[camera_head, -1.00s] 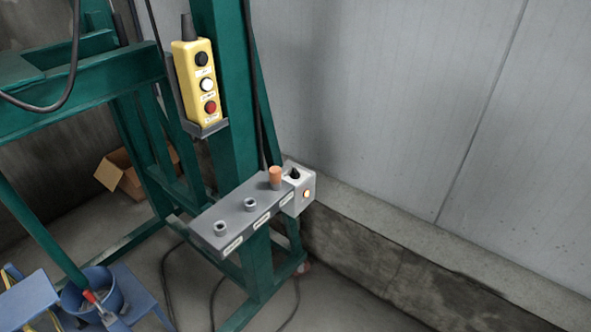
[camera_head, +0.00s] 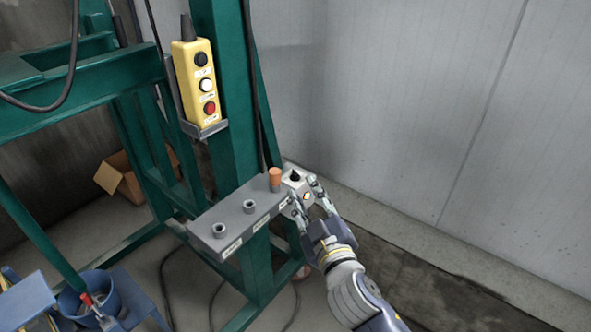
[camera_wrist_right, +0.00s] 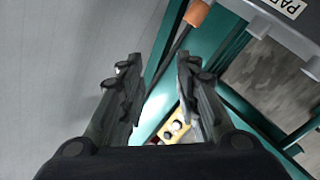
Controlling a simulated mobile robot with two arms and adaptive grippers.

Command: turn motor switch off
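The motor switch appears to be the black knob (camera_head: 295,176) on top of a small light-grey box (camera_head: 289,184) at the right end of the grey shelf. Contact cannot be told. In the right wrist view my gripper (camera_wrist_right: 158,68) is open with nothing held between its fingers; the knob is not visible there. My left gripper is not in view.
A yellow push-button pendant (camera_head: 202,85) hangs on the green post (camera_head: 228,130). The grey wall (camera_head: 420,110) stands behind; a low concrete ledge runs right.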

